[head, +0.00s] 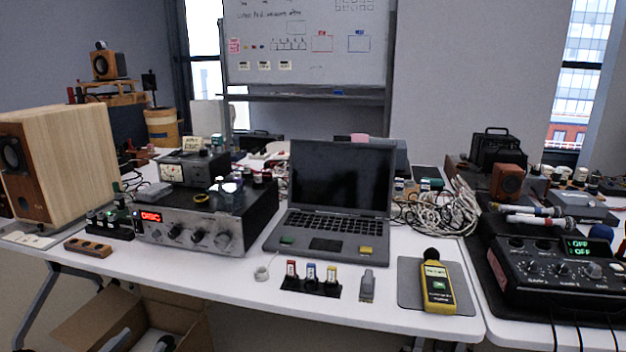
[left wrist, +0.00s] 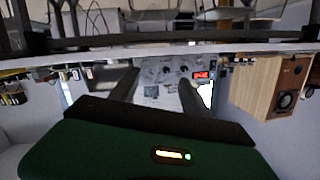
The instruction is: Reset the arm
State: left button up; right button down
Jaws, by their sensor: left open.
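My left gripper (left wrist: 158,78) shows in the left wrist view, which is upside down. Its two dark fingers are spread apart with nothing between them, in front of a dark green body. The silver amplifier (head: 190,229) with a red display lies beyond the fingers; it also shows in the left wrist view (left wrist: 168,74). I do not make out either gripper in the head view. My right gripper is in neither view.
A white table (head: 215,282) carries a wooden speaker (head: 83,160), an open laptop (head: 335,200), a yellow meter (head: 436,285) and tangled cables (head: 440,208). A black mixer (head: 560,270) stands at the right. An open cardboard box (head: 180,318) is below the front edge.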

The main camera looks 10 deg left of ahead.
pick_arm(q)
jog(key=w+d+f+n+g+y, duration=0.1)
jog(key=d+f+n+g, duration=0.35)
jog(key=f, duration=0.75)
jog(key=s+d+f+m+g+h, duration=0.1)
jog(key=s+d+f+g, duration=0.35)
jog(key=d, duration=0.25)
jog(key=s+d+f+m+g+h, duration=0.1)
jog(key=s+d+f+g, duration=0.35)
jog(key=d, duration=0.25)
jog(key=w+r+p+v, duration=0.1)
jog(key=w+p+v, duration=0.2)
jog(key=p+v, duration=1.5)
jog(key=w+r+p+v, duration=0.1)
jog(key=w+p+v, duration=0.3)
jog(key=p+v, duration=1.4)
jog(key=shift+w+d+r+p, duration=0.2)
jog(key=shift+d+p, duration=0.4)
jog(key=shift+p, duration=0.6)
jog(key=shift+s, duration=0.1)
